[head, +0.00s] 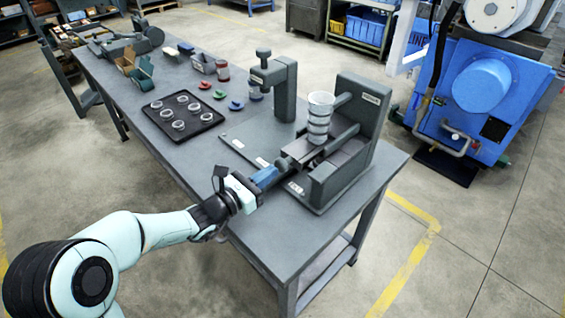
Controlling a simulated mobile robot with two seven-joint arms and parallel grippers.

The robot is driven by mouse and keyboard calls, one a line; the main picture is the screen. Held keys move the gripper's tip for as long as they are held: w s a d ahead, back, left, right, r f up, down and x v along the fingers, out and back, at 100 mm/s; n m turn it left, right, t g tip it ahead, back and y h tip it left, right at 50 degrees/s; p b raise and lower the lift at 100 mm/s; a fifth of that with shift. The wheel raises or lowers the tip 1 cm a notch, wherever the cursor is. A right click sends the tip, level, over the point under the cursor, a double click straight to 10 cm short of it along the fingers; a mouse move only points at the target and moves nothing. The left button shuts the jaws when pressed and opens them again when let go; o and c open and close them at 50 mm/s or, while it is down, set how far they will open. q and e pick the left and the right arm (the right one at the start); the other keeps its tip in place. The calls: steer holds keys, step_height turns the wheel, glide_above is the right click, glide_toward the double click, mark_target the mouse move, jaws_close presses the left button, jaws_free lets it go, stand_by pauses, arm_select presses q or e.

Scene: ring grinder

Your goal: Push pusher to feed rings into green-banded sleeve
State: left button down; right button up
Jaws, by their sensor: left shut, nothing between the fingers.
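A stack of silvery rings (319,118) stands upright in the grey feeding fixture (345,165) at the right end of the table. The pusher (297,153) appears to be the grey bar at the fixture's left side, in front of the stack. My left gripper (268,177) is shut and empty at the outer end of the pusher. I cannot tell whether it touches the pusher. I cannot make out a green-banded sleeve; it may be hidden by the fixture. My right gripper is not in view.
A grey press-like stand (283,88) rises behind the fixture. A black tray (180,115) with several clear rings lies further left, near small red, green and blue pieces (220,94). A blue machine (485,95) stands beyond the table. The table's front edge is close below my gripper.

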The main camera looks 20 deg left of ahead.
arm_select(q)
steer(key=shift+b+v, duration=0.3)
steer(key=shift+v, duration=1.85)
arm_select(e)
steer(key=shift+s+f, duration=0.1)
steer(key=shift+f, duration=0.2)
